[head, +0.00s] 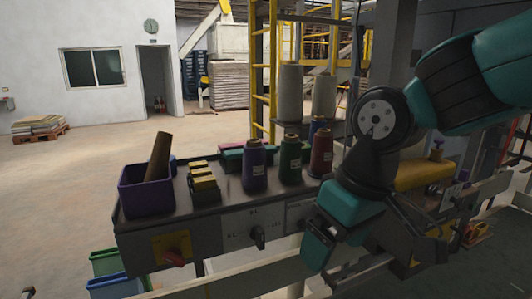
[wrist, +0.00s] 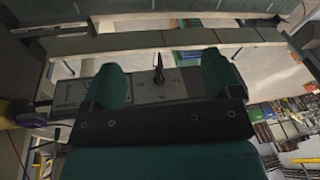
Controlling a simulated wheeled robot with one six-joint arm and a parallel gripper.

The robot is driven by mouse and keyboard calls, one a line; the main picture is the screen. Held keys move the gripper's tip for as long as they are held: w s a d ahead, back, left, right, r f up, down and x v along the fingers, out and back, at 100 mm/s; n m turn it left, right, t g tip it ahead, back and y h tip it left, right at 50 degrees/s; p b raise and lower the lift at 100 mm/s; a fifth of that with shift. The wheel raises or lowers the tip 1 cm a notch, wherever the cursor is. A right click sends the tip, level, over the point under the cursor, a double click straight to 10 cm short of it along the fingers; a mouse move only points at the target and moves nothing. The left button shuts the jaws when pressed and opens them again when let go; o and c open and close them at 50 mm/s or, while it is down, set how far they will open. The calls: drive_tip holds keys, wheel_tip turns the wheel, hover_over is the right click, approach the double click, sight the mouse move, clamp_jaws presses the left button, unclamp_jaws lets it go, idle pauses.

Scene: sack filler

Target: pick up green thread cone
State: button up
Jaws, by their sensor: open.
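The green thread cone (head: 290,162) stands upright on the grey machine top in the head view, between a purple cone (head: 254,166) on its left and a dark red cone (head: 321,155) on its right. My gripper (wrist: 167,75) is open and empty; its two teal fingers show apart in the wrist view. In the head view my gripper (head: 320,245) hangs in front of the machine, lower than the green cone and to its right, apart from it. The wrist view shows no green cone; the machine's front panel with a black knob (wrist: 158,66) shows between the fingers.
A purple bin (head: 147,192) holding a brown tube stands at the machine's left end. Yellow-topped blocks (head: 204,182) lie beside it. A blue cone (head: 317,127) and tall grey cones (head: 290,93) stand behind. A black knob (head: 258,238) and red switch (head: 175,258) stick out in front.

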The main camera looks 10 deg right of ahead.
drive_tip(key=w+d+r+m+t+h+p, duration=0.1)
drive_tip(key=w+r+m+h+p, duration=0.15)
drive_tip(key=w+r, duration=0.55)
drive_tip(key=w+r+m+t+h+p, duration=0.15)
drive_tip(key=w+r+m+p, duration=0.3)
drive_tip(key=w, duration=0.65)
drive_tip(key=m+h+p, duration=0.2)
drive_tip(key=m+p, duration=0.1)
drive_tip(key=m, duration=0.1)
approach(288, 137)
wheel_tip(288, 137, up, 2)
drive_tip(key=s+d, duration=0.1)
drive_tip(key=d, duration=0.1)
drive_tip(key=w+a+r+m+g+p, duration=0.1)
drive_tip(key=a+r+m+p, duration=0.15)
drive_tip(key=m, duration=0.25)
drive_tip(key=b+x, duration=0.2)
drive_tip(key=x, duration=0.1)
drive_tip(key=b+x, duration=0.3)
drive_tip(key=x, duration=0.1)
drive_tip(key=b+x, duration=0.3)
drive_tip(key=x, duration=0.1)
drive_tip(key=shift+w+a+f, duration=0.1)
drive_tip(key=shift+a+f, duration=0.15)
drive_tip(key=shift+b+x, duration=0.7)
drive_tip(key=shift+x, duration=2.45)
drive_tip(key=c, duration=1.1)
drive_tip(key=shift+r, duration=0.1)
